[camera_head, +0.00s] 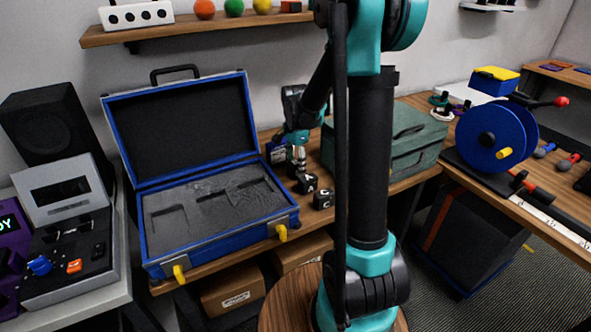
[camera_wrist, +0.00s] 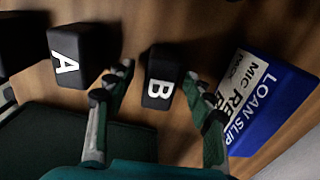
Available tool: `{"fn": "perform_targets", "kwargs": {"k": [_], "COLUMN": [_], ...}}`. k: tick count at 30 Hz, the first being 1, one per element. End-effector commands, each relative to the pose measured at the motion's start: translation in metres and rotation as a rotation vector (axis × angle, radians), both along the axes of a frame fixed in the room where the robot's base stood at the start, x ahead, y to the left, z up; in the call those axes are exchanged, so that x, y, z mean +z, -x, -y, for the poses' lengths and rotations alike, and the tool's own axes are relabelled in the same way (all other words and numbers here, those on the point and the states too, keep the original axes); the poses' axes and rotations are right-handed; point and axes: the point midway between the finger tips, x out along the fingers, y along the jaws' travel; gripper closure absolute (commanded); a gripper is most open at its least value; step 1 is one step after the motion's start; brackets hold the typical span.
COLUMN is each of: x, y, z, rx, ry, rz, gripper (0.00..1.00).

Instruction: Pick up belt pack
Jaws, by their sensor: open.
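Black belt pack B (camera_wrist: 162,85) lies on the wooden table between the fingers of my gripper (camera_wrist: 157,76) in the wrist view. My gripper is open, with one finger on each side of B; I cannot tell whether either touches it. Belt pack A (camera_wrist: 80,50) sits apart to the left of B. In the head view my gripper (camera_head: 297,162) points down at the table beside the open case, and B cannot be made out clearly beneath it. Two black packs (camera_head: 307,183) and (camera_head: 323,199) show just in front of it.
A blue loan slip block (camera_wrist: 268,100) stands close to the right finger. An open blue case (camera_head: 160,247) with cut foam lies left of my gripper. A green bag (camera_head: 412,150) stands to the right. A shelf (camera_head: 200,30) hangs above the back.

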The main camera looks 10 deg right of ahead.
Motion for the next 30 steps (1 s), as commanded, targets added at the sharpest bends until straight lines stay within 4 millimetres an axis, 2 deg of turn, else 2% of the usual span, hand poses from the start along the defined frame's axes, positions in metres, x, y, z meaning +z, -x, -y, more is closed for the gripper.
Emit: {"fn": "perform_targets", "kwargs": {"k": [4,11,14,24,30], "x": [-0.0128,-0.0143,-0.0142,-0.0140,-0.0139], "y": [-0.0003,-0.0001,-0.0001,-0.0001,-0.0002], "z": [0.0000,0.0001,0.0001,0.0001,0.0000], "rx": [0.000,0.000,0.000,0.000,0.000], "ry": [0.000,0.000,0.000,0.000,0.000], "rz": [0.000,0.000,0.000,0.000,0.000], "gripper": [0.47,0.47,0.56,0.99,1.00]}}
